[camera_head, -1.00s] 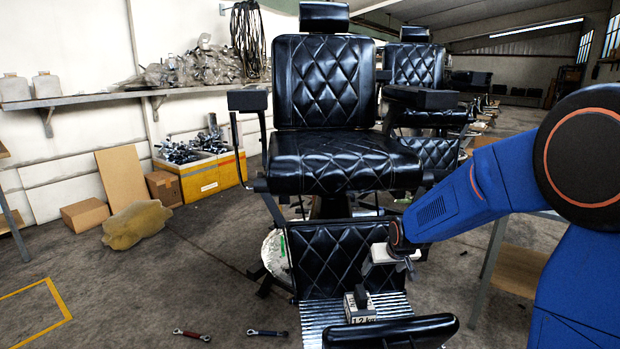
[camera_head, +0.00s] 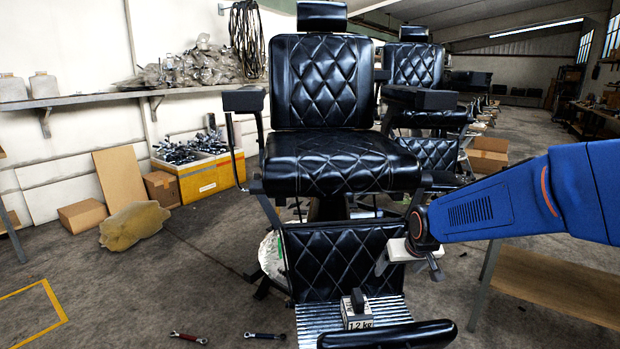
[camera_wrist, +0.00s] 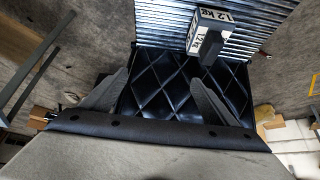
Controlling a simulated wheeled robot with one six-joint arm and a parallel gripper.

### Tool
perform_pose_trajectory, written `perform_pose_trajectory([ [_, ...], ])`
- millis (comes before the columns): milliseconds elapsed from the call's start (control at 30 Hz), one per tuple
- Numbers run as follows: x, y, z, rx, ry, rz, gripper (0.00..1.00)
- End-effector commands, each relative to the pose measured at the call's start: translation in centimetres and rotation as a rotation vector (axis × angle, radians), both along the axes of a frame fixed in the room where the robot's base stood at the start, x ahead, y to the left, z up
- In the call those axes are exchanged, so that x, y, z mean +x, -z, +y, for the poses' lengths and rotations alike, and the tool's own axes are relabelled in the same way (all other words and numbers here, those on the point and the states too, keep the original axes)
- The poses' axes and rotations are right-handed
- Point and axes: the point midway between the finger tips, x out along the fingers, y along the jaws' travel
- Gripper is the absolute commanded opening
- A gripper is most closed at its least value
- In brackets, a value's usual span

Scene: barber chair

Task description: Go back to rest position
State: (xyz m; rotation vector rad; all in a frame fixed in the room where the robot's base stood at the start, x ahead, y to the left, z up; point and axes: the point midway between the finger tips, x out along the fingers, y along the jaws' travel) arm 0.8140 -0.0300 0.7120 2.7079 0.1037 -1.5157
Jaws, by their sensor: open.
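My gripper (camera_head: 410,265) is open and empty in front of the right side of the chair's quilted leg panel. In the wrist view its two fingers (camera_wrist: 155,98) are spread apart with the panel behind them. The black barber chair (camera_head: 335,160) stands in the middle of the head view. A white block weight (camera_head: 357,310) marked 1.2 kg, with a dark handle, sits on the ribbed metal footplate (camera_head: 312,325). The weight also shows in the wrist view (camera_wrist: 209,32), beyond the fingertips and apart from them.
A red-handled wrench (camera_head: 188,337) and a blue-handled wrench (camera_head: 264,335) lie on the floor left of the footplate. A table (camera_head: 555,285) stands at the right, under my arm. Yellow bins (camera_head: 200,176) and cardboard boxes (camera_head: 83,214) stand by the left wall.

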Motion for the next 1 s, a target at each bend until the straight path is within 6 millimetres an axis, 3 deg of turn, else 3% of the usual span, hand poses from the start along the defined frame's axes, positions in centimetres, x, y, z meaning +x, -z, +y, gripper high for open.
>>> perform_pose_trajectory([
  [200,-6.1,-3.5,-1.3,0.0,0.017,0.005,0.81],
  [500,-14.8,-6.4,-2.6,-0.002,0.039,0.024,0.81],
  [1000,-28.2,-7.5,-3.9,-0.002,0.073,0.051,0.81],
])
